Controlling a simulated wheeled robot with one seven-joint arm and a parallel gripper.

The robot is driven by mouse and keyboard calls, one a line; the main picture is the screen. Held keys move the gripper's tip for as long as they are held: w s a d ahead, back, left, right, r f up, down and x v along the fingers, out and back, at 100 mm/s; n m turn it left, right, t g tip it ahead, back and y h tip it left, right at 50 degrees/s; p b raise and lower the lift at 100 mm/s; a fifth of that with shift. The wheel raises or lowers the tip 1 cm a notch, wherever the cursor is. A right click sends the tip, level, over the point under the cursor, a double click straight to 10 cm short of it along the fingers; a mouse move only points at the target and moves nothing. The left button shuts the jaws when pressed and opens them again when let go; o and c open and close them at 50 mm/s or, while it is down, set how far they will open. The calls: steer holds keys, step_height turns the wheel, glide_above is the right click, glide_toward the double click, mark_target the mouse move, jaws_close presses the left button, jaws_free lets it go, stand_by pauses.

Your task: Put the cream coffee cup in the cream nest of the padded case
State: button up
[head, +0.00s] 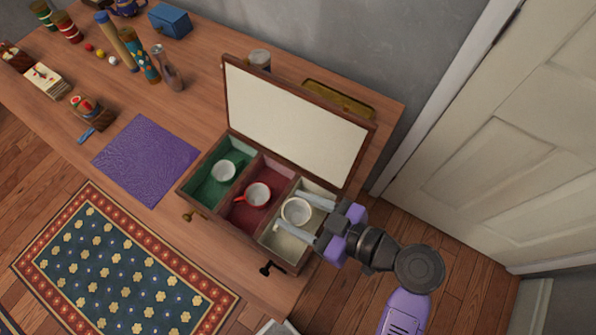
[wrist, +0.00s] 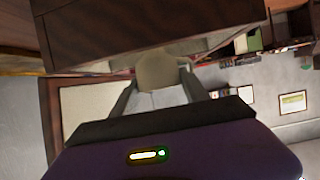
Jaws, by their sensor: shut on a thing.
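The padded case (head: 234,222) lies open with three nests: green on the left, red in the middle, cream (head: 280,246) on the right. The cream coffee cup (head: 297,211) is at the cream nest, upright as seen from above. My gripper (head: 289,211) reaches in from the right, shut on the cup with one finger on each side. In the wrist view the cup (wrist: 158,72) shows between the fingers, near a dark wooden wall. I cannot tell whether the cup touches the nest floor.
A green-handled cup (head: 223,173) sits in the green nest and a red-handled cup (head: 257,195) in the red nest. The raised lid (head: 295,125) stands behind the nests. A purple cloth (head: 146,160) lies left of the case on the wooden table.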

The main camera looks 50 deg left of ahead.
mark_target(297, 220)
steer(key=shift+f, duration=2)
steer(key=shift+d+f+b, duration=0.1)
steer(key=shift+f+b, duration=0.7)
steer(key=o, duration=1.3)
steer(key=shift+s, duration=0.1)
steer(key=shift+o, duration=0.4)
steer(key=shift+s+f, duration=0.1)
steer(key=shift+f, duration=0.05)
steer(key=shift+r+p, duration=0.55)
steer(key=shift+p, duration=0.15)
steer(key=b+v, duration=0.1)
steer(key=v, duration=1.1)
steer(key=shift+w+r, duration=0.2)
steer(key=shift+r, duration=0.15)
